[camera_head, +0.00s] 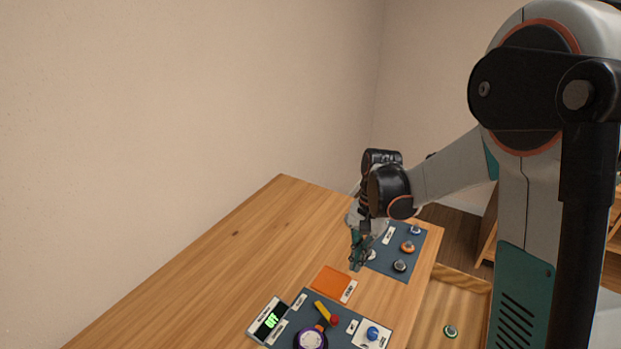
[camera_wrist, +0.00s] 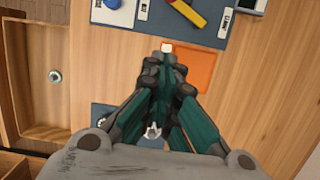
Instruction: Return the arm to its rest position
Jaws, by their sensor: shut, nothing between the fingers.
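My gripper (camera_head: 356,264) hangs from my bent arm above the wooden table, between an orange pad and a dark panel at the far end. In the wrist view my gripper (camera_wrist: 165,62) has its green fingers drawn together, with nothing held between them. It points down near the edge of the orange pad (camera_wrist: 195,68). I cannot tell its exact height above the table.
The wooden table (camera_head: 220,265) is bare on its left side. A dark panel (camera_head: 409,267) holds several dials. A nearer panel (camera_head: 343,338) carries a yellow lever (camera_head: 322,311), a blue knob (camera_head: 373,333) and a display (camera_head: 271,320). An open drawer (camera_head: 432,310) lies right.

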